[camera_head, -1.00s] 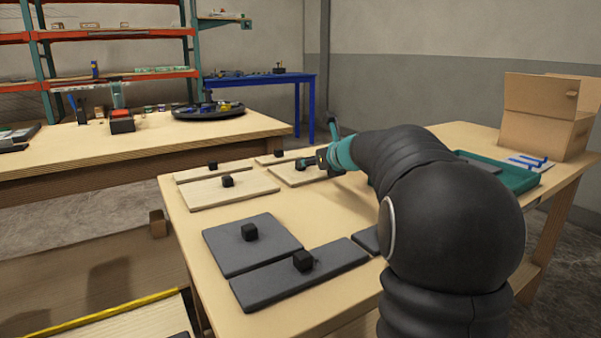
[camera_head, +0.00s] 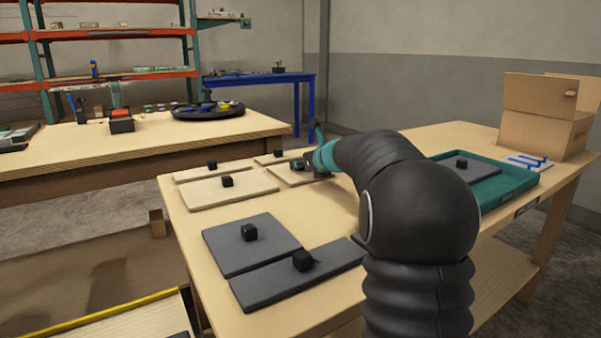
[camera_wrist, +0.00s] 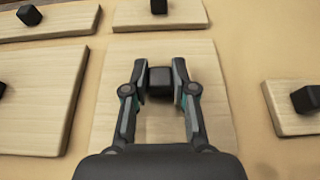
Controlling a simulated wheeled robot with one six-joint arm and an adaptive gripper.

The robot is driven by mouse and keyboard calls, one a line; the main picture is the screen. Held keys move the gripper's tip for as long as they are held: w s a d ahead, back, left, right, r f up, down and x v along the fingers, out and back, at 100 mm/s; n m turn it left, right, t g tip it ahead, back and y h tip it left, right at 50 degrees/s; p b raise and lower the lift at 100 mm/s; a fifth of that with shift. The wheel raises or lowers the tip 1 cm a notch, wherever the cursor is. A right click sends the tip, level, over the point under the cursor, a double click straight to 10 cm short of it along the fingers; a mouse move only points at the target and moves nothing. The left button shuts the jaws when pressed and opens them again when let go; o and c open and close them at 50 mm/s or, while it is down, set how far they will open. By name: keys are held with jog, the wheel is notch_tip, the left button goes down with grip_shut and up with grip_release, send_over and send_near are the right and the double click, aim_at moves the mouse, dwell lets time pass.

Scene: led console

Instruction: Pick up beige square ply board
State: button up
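The beige square ply board (camera_wrist: 215,75) lies flat beneath my gripper in the wrist view, with a black block-shaped knob (camera_wrist: 160,83) on top. My gripper (camera_wrist: 160,78) has one finger on each side of this knob. The fingers look open, with narrow gaps at the knob; contact is not clear. In the head view the same board (camera_head: 285,176) lies on the table's far part, and my gripper (camera_head: 302,166) is low over it, partly hidden by my arm.
Other beige boards with black knobs (camera_head: 200,196) lie beside it. Dark grey boards (camera_head: 228,258) lie on the near part of the table (camera_head: 190,228). A green tray (camera_head: 520,181) holding a dark board is at the right, near a cardboard box (camera_head: 545,135).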

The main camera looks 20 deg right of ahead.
jog(key=shift+r, duration=0.15)
grip_shut()
jog(key=shift+r, duration=0.3)
notch_tip(320, 180, up, 4)
jog(key=shift+f+p, duration=0.25)
jog(key=shift+p, duration=0.6)
jog(key=w+d+r, duration=0.2)
jog(key=d+r, duration=0.4)
jog(key=d, duration=0.5)
jog(key=shift+d+r, duration=0.25)
jog(key=shift+r, duration=0.05)
